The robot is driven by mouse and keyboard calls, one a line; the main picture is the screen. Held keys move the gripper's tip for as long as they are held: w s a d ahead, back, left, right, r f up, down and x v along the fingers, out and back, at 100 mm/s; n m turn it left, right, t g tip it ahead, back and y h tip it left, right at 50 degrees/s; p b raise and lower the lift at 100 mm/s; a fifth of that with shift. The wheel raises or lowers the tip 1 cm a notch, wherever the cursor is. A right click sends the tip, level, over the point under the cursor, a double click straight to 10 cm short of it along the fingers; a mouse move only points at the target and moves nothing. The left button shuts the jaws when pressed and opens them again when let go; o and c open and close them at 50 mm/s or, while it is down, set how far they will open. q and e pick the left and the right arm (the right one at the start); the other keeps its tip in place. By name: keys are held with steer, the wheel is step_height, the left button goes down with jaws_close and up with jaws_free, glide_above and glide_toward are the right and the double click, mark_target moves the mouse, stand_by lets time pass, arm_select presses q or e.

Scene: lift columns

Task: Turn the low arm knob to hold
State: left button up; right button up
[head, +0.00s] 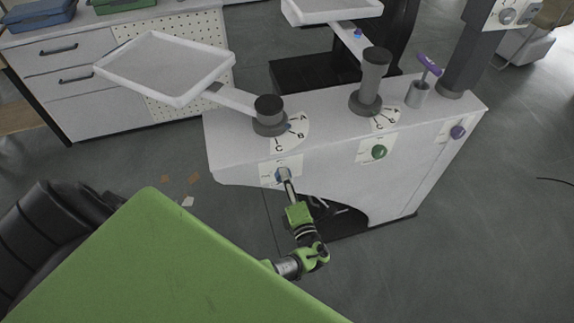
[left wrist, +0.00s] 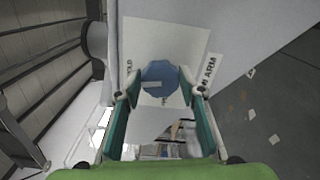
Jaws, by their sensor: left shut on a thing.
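The low arm knob (head: 281,173) is a small blue knob on the front face of the white bench, below the shortest column. In the left wrist view the blue knob (left wrist: 159,78) sits on a pale label plate (left wrist: 160,42), with a light pointer mark toward its left side. Lettering ending in "ARM" runs along the right of the plate; other words are partly covered. My left gripper (head: 288,182) reaches up to the knob and is shut on it, with one fingertip on each side. My right gripper is not in view.
The short column (head: 269,112) carries a white tray (head: 165,68) and stands by an A, B, C dial. A taller column (head: 371,80), a green knob (head: 379,152) and a purple knob (head: 458,132) are to the right. A drawer cabinet (head: 90,75) stands behind left.

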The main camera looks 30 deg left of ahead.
arm_select(q)
steer(key=shift+w+a+r+m+p, duration=0.15)
steer(key=shift+m+p, duration=0.25)
steer(key=shift+m, duration=0.8)
steer(key=o, duration=1.1)
steer(key=shift+f, duration=0.2)
steer(key=v, duration=1.2)
